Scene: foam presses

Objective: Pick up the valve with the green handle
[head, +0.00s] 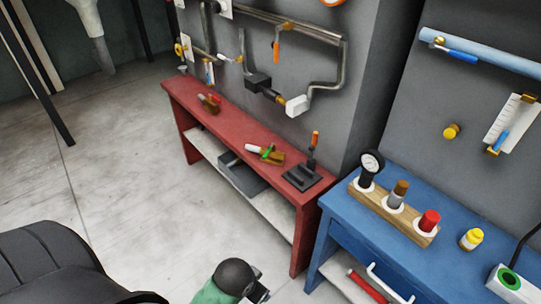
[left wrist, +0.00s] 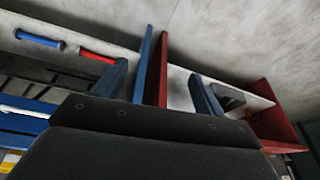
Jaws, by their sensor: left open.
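The valve with the green handle (head: 268,154) lies on top of the red bench (head: 240,132) in the head view. It has a brassy body, a pale end and a green lever. My left gripper (left wrist: 162,86) is open in the left wrist view, with nothing between its two fingers. Bench end panels and a lower shelf show beyond the fingers; the valve does not show in that view. My right gripper is not in view.
A red-handled valve (head: 209,103) lies farther back on the red bench. A black stand with an orange-topped tool (head: 303,176) is close to the green-handled valve. The blue bench (head: 345,215) holds a wooden rack (head: 392,217). Pipes line the wall.

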